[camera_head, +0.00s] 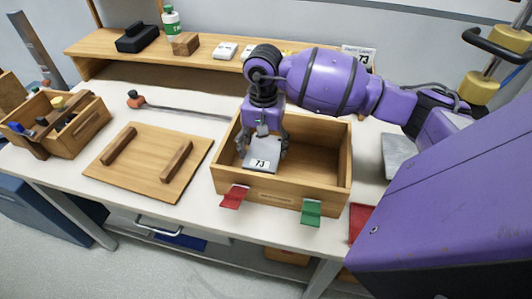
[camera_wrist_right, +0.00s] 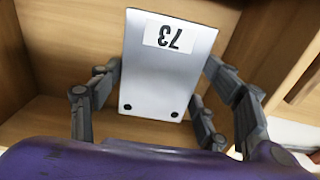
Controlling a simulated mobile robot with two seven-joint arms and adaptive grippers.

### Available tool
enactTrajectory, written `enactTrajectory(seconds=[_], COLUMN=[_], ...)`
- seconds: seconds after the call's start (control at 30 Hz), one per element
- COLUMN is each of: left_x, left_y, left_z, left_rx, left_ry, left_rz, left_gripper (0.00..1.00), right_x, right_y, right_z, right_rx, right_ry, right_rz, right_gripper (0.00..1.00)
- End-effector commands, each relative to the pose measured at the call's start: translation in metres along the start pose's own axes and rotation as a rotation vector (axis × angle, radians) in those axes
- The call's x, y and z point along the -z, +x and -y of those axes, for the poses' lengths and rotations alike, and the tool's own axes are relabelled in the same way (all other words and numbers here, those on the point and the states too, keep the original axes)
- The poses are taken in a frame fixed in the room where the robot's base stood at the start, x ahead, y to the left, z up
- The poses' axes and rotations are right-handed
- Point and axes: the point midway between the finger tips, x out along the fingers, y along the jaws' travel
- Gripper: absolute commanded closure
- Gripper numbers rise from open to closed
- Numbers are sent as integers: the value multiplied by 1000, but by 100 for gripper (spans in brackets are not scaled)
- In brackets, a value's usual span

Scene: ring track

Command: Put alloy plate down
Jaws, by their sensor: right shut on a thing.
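The alloy plate (camera_head: 261,159) is a flat pale grey piece with a white label reading 73. My right gripper (camera_head: 263,147) is shut on it and holds it tilted inside the left part of an open wooden box (camera_head: 263,190). In the right wrist view the plate (camera_wrist_right: 165,75) sits between the two fingers of the gripper (camera_wrist_right: 155,95), with two dark holes near its lower edge. Whether the plate touches the box floor cannot be told. My left gripper is not in view.
The box has a red latch (camera_head: 233,197) and a green latch (camera_head: 312,210) at its front. A wooden lid with two bars (camera_head: 150,162) lies to the left. A tool caddy (camera_head: 55,125) stands at far left. A shelf (camera_head: 220,62) runs behind. The box's right part is empty.

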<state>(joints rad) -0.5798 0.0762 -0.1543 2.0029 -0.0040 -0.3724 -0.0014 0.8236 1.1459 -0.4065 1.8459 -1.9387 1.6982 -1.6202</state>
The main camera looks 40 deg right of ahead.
Motion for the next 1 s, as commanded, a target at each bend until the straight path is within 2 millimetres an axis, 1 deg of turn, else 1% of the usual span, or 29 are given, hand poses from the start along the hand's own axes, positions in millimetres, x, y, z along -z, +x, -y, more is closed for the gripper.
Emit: enactTrajectory(seconds=[0.13, 0.3, 0.37, 0.63, 0.77, 0.8, 0.9, 0.93, 1.0], left_x=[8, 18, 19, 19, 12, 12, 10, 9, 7], left_y=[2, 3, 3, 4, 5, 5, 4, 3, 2], left_z=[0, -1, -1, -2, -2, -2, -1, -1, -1], left_rx=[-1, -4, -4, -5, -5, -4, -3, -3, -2], left_ry=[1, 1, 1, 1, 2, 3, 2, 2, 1], left_rz=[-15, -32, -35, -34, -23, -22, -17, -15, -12], left_gripper=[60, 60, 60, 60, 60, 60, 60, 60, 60], right_x=[0, 0, 0, 1, 0, 0, 0, 0, 0], right_y=[8, 32, 38, 40, 45, 45, 44, 44, 44], right_z=[0, 0, 1, 0, 0, 0, 0, 0, 0], right_rx=[2, 2, 2, 2, -1, -1, -1, -1, 0], right_ry=[1, 1, 1, 0, -1, 0, 0, 0, 0], right_rz=[-1, 0, 0, -3, -1, 0, -1, -1, -1], right_gripper=[74, 74, 74, 74, 74, 26, 13, 11, 11])
